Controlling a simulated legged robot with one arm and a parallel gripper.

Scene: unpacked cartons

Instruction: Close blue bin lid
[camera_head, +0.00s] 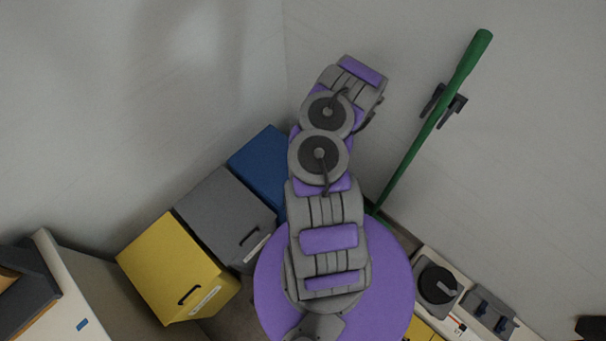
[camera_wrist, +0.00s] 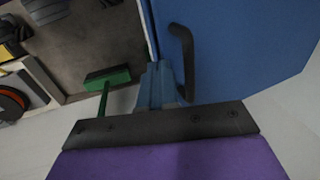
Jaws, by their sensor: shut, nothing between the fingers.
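The blue bin (camera_head: 262,160) stands at the back of a row against the wall in the head view, partly hidden behind my arm. In the wrist view, a large blue panel of the bin (camera_wrist: 240,50) fills the right side and carries a black handle (camera_wrist: 184,60). My gripper (camera_wrist: 158,72) is shut and empty, its fingertips just left of the handle, close to the panel's left edge. I cannot tell whether they touch it. The fingers are not clear in the head view. How far the lid stands open cannot be told.
A grey bin (camera_head: 225,215) and a yellow bin (camera_head: 175,265) stand left of the blue one. A green broom (camera_head: 430,125) hangs on the right wall; its green head (camera_wrist: 107,78) shows in the wrist view. A low unit with devices (camera_head: 465,300) stands at lower right.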

